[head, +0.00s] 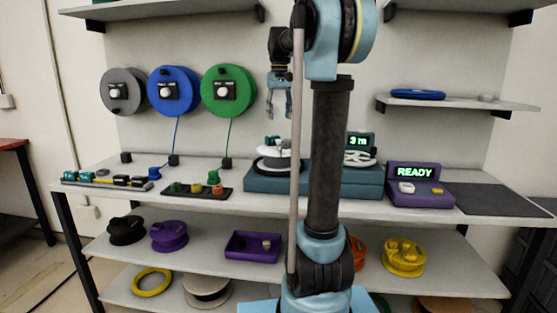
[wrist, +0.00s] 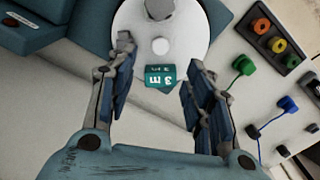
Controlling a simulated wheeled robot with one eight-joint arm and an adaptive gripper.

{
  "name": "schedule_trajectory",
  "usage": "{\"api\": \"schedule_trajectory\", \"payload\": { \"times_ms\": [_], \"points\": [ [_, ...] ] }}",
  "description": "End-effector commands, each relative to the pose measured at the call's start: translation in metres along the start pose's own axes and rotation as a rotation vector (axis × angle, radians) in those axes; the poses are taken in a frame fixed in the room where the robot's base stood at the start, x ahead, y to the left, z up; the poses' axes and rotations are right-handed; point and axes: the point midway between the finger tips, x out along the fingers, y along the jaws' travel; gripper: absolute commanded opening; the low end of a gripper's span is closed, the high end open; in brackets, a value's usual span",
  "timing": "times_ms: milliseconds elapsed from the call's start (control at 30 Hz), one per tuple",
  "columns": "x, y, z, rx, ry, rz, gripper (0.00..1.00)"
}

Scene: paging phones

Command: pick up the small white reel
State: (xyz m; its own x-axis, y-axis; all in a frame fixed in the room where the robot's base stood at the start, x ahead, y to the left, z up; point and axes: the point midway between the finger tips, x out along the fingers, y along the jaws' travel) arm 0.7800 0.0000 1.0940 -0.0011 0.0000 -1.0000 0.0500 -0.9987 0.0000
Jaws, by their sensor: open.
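A white reel (head: 275,163) sits on the left part of the teal measuring machine (head: 262,184) on the bench, partly hidden by a grey pole. In the wrist view the open, empty jaws (wrist: 159,60) stand either side of the tag.
Grey, blue and green wall spools (head: 229,90) hang at left. A dark tray of coloured plugs (head: 197,191) lies left of the machine. A purple READY unit (head: 416,190) stands right.

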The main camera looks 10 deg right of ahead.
Motion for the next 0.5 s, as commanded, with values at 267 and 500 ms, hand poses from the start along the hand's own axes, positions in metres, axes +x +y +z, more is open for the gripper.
{"api": "schedule_trajectory", "payload": {
  "times_ms": [267, 500],
  "points": [
    [0.047, 0.000, 0.000, 0.000, 0.000, 0.000, 0.47],
    [0.068, 0.000, 0.000, 0.000, 0.000, 0.000, 0.47]
  ]
}}
